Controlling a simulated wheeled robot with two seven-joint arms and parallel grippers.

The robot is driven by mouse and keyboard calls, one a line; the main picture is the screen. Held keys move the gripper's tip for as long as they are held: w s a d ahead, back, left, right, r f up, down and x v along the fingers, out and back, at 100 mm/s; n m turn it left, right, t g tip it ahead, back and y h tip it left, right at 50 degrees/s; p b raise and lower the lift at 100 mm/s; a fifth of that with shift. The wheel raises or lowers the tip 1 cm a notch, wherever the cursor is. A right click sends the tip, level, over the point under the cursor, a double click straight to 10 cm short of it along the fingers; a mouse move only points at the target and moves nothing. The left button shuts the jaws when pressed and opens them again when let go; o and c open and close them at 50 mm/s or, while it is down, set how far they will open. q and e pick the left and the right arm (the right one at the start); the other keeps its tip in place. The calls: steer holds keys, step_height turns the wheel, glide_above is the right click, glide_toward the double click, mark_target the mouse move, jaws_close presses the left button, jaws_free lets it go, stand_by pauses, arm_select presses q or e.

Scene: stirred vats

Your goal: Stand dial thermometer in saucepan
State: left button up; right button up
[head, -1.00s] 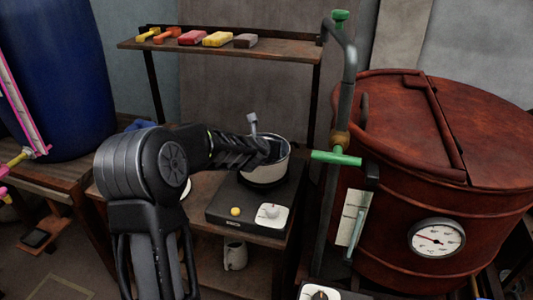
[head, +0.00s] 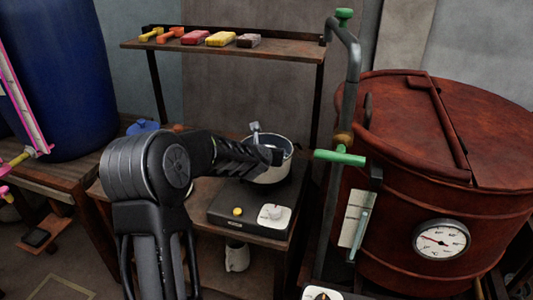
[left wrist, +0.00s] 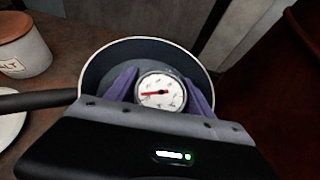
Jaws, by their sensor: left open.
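The saucepan (head: 270,172) sits on the hotplate (head: 232,210); its rim and dark inside show in the left wrist view (left wrist: 92,68). The dial thermometer (left wrist: 160,92) shows its round white face with a red needle, in front of the pan's inside. Its stem is hidden, so I cannot see where it touches the pan. My left gripper (head: 274,155) reaches over the pan from the left. Its purple fingers (left wrist: 160,82) are open on either side of the dial, with gaps between. I cannot make out the dial in the head view. My right gripper is out of view.
A red-brown vat (head: 400,210) with its own gauge stands right, behind a green-handled pipe (head: 340,157). A shelf (head: 225,50) with coloured blocks is above. A salt jar (left wrist: 22,50) and a white plate (left wrist: 10,128) are left of the pan. A mug (head: 237,258) stands below.

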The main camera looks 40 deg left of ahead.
arm_select(q)
steer(key=v, duration=1.2)
steer(key=shift+p, duration=0.35)
steer(key=shift+a, duration=0.1)
stand_by(2.1)
